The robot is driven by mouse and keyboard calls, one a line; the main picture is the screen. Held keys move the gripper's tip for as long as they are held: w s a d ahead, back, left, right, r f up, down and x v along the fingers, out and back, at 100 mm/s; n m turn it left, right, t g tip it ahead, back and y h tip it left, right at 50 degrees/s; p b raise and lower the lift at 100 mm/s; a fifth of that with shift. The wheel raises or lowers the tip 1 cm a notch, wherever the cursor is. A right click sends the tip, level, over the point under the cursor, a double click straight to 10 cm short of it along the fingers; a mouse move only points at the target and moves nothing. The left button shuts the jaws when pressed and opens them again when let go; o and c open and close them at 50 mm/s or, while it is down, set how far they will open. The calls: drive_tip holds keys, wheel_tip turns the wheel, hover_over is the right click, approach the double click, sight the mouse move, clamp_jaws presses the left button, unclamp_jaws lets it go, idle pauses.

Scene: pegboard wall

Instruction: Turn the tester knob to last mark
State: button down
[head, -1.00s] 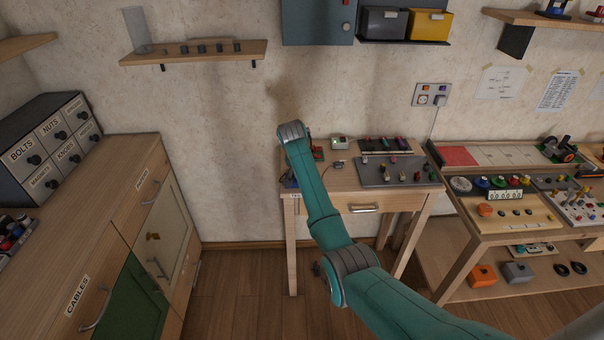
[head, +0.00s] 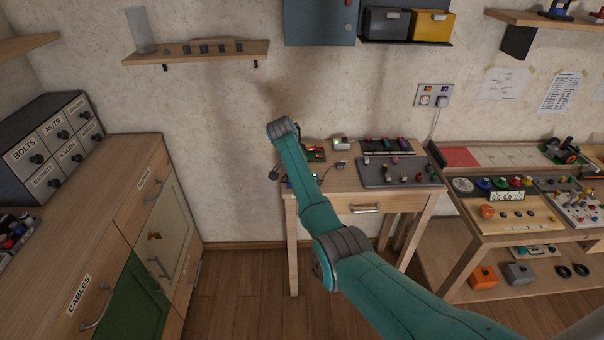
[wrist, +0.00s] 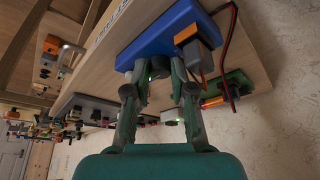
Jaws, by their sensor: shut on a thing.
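The blue tester (wrist: 165,30) lies on the small wooden table, large at the top of the wrist view. An orange-and-grey part (wrist: 192,42) is on it, with wires beside it. My gripper (wrist: 153,70) has its two fingers on either side of a dark round knob (wrist: 143,84) on the tester's face and is shut on it. A small green light shows near the fingertips. The knob's pointer and the marks cannot be made out. In the head view my arm hides the gripper and most of the tester.
A green board with a red light (head: 315,153), a small white device with a green light (head: 341,144) and a grey panel with several knobs (head: 398,172) share the table. A workbench (head: 470,226) stands at right, a cabinet (head: 120,190) at left. The floor between is clear.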

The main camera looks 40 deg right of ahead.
drive_tip(key=c, duration=1)
unclamp_jaws()
drive_tip(key=v, duration=1.2)
